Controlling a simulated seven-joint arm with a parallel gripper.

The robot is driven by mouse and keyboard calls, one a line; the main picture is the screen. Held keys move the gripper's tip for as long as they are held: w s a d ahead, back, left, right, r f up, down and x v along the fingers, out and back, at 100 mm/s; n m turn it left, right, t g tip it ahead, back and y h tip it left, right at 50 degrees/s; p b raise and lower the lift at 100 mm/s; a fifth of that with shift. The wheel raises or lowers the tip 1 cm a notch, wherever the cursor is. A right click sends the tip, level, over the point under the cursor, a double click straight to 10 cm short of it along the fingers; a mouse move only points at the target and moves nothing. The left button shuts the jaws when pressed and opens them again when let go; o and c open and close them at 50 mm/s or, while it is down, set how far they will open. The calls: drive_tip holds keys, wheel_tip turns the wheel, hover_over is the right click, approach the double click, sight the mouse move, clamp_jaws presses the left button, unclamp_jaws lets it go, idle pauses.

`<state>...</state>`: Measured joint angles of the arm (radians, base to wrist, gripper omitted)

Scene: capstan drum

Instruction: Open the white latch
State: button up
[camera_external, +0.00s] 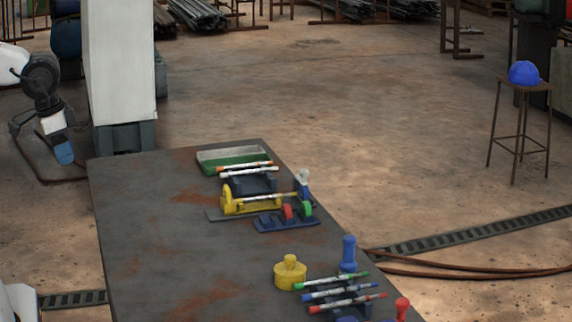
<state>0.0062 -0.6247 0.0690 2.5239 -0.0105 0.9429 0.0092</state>
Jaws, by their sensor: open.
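A small white piece (303,175) stands at the right end of the yellow drum assembly on the table and looks like the white latch. It sits on top of a blue upright part (303,190). It is too small to tell how far it is turned. The yellow drum (249,203) lies on a grey base plate, with a thin white rod along it toward the blue part. My gripper is not in view. Only a white rounded piece, probably part of my arm, shows at the bottom left corner.
The dark rusty table (160,225) is bare on its left side. A green tray (233,158) is behind the drum. A blue rack with red and green parts (288,216) is in front. A yellow knobbed cylinder (290,273), blue handle (348,253) and several markers stand nearer.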

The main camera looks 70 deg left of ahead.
drive_tip(key=w+a+r+n, duration=0.1)
drive_tip(key=w+r+n, duration=0.1)
drive_tip(key=w, duration=0.6)
drive_tip(key=w+a+r+n, duration=0.2)
drive_tip(key=w+r, duration=0.1)
drive_tip(key=w, duration=0.6)
drive_tip(key=n+g, duration=0.3)
drive_tip(key=n, duration=0.8)
hover_over(304, 169)
drive_tip(key=f, duration=1.8)
drive_tip(key=shift+s+d, duration=0.2)
drive_tip(key=shift+s, duration=0.05)
drive_tip(key=shift+w+a+f, duration=0.2)
drive_tip(key=shift+w, duration=0.05)
drive_tip(key=shift+f, duration=3.9)
drive_tip(key=c, duration=0.9)
